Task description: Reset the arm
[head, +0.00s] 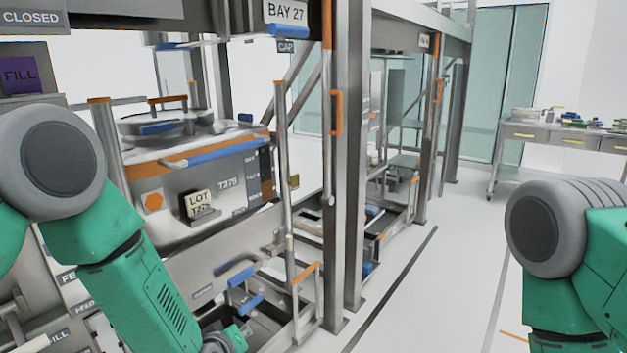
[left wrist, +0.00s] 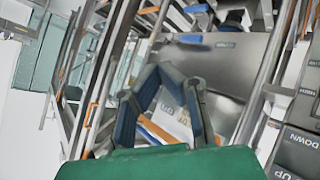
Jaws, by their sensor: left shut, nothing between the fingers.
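My left arm (head: 140,290) comes in from the left in the head view and reaches down in front of the bay. My left gripper (left wrist: 168,78) shows in the left wrist view with its dark fingers drawn together, shut and empty. In the head view only a small part of that arm's end shows at the bottom edge. My right arm (head: 585,265) is bent at the right edge, and its gripper is out of view. A metal bin (head: 200,180) marked T275, with a LOT tag (head: 201,206), an orange trim and a blue-gripped handle, stands in the bay, apart from my gripper.
A steel frame post (head: 350,160) under the BAY 27 sign (head: 286,12) stands right of the bin. A thin upright rail (head: 284,170) stands before it. A side table (head: 555,135) is at the back right. The floor (head: 440,270) between is clear.

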